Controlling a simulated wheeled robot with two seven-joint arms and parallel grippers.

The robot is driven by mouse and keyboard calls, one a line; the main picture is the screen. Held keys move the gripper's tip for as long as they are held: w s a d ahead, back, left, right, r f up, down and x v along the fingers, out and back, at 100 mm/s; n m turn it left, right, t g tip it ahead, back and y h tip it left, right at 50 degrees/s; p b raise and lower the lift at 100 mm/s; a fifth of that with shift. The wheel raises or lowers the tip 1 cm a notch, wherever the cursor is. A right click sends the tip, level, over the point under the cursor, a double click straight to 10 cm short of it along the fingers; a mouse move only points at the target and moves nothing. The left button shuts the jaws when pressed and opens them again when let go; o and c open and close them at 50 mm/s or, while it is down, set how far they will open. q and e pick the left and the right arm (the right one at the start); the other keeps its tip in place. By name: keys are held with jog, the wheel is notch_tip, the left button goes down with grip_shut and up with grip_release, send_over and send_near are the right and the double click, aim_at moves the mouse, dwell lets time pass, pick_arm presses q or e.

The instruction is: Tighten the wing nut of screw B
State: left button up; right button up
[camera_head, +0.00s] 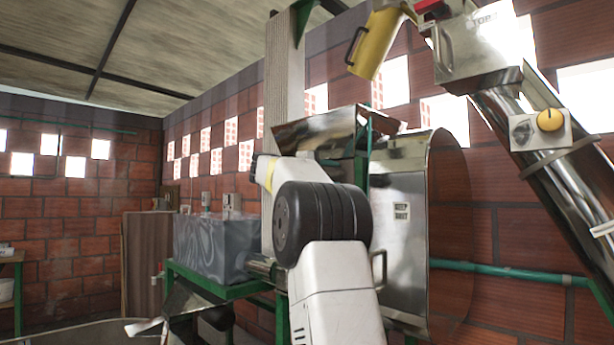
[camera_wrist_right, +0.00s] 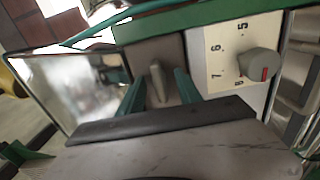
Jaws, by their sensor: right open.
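In the right wrist view, my right gripper (camera_wrist_right: 159,74) is open, with its two teal fingers pointing at the machine's face. A small upright greyish piece (camera_wrist_right: 157,88), which looks like a wing nut, shows between the fingers, with a gap on each side. No label shows whether it is on screw B. Beside it, to the right, is a pale scale plate (camera_wrist_right: 219,62) numbered 5 to 8, with a grey knob (camera_wrist_right: 259,64) bearing a red mark. In the head view my right arm hides the gripper and this spot. My left gripper does not show.
The steel pulper housing (camera_head: 402,245) stands right of my arm, with a hopper (camera_head: 318,132) above. A grey tank (camera_head: 210,248) on a green frame (camera_head: 215,288) is to the left. A sloping steel elevator tube (camera_head: 560,175) with a yellow knob (camera_head: 550,120) crosses the right side.

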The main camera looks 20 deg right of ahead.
jog(key=shift+w+d, duration=0.1)
jog(key=shift+d, duration=0.05)
grip_shut()
